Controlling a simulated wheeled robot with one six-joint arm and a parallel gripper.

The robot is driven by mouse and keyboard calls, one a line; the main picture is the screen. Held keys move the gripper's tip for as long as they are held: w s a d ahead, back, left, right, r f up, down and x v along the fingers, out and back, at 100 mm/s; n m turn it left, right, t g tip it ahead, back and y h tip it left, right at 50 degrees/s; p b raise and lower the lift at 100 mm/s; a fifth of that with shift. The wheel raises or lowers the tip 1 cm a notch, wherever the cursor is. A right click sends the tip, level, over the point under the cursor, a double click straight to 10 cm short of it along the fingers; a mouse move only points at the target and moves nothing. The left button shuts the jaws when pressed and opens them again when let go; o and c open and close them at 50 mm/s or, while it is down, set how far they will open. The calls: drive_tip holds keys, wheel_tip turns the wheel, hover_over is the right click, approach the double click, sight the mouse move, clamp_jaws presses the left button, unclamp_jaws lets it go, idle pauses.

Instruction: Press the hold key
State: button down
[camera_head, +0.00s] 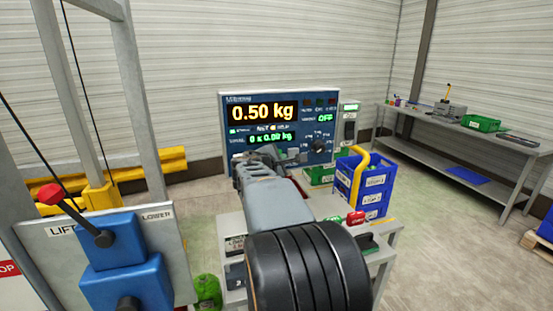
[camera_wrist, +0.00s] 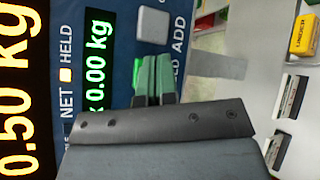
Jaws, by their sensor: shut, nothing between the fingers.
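The blue weighing panel (camera_head: 291,96) stands ahead. Its large display (camera_head: 264,112) reads 0.50 kg, and a smaller green line (camera_head: 267,138) below shows a count and 0.00 kg. A grey key (camera_wrist: 153,25) near the ADD label is uncovered. I cannot tell whether the fingertips touch anything.
A lift-and-lower lever with a red knob (camera_head: 50,193) is at left. A long bench (camera_head: 480,139) holds items at the right wall. Open floor lies between.

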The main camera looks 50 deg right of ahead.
drive_tip(key=shift+s+a+b, duration=0.25)
drive_tip(key=shift+s+a, duration=0.15)
drive_tip(key=shift+s, duration=0.3)
drive_tip(key=shift+s+a+b, duration=0.25)
drive_tip(key=shift+s+a, duration=0.15)
drive_tip(key=shift+s, duration=0.35)
drive_tip(key=shift+s+a+b, duration=0.25)
drive_tip(key=shift+s+a, duration=0.15)
drive_tip(key=shift+s, duration=0.3)
drive_tip(key=s+a+f+m+g+y, duration=0.2)
drive_tip(key=s+a+f+m+y, duration=0.2)
drive_tip(key=a+f+m+y, duration=0.7)
drive_tip(key=s+a+f+y, duration=0.2)
drive_tip(key=a+f, duration=0.1)
drive_tip(key=a, duration=0.8)
drive_tip(key=s+a+f+n+t+y+p, duration=0.1)
drive_tip(key=a+f, duration=0.3)
drive_tip(key=a, duration=0.6)
drive_tip(key=shift+s+a+f+y+p, duration=0.15)
drive_tip(key=shift+s+a+y+p, duration=0.15)
drive_tip(key=shift+s+a+y, duration=0.15)
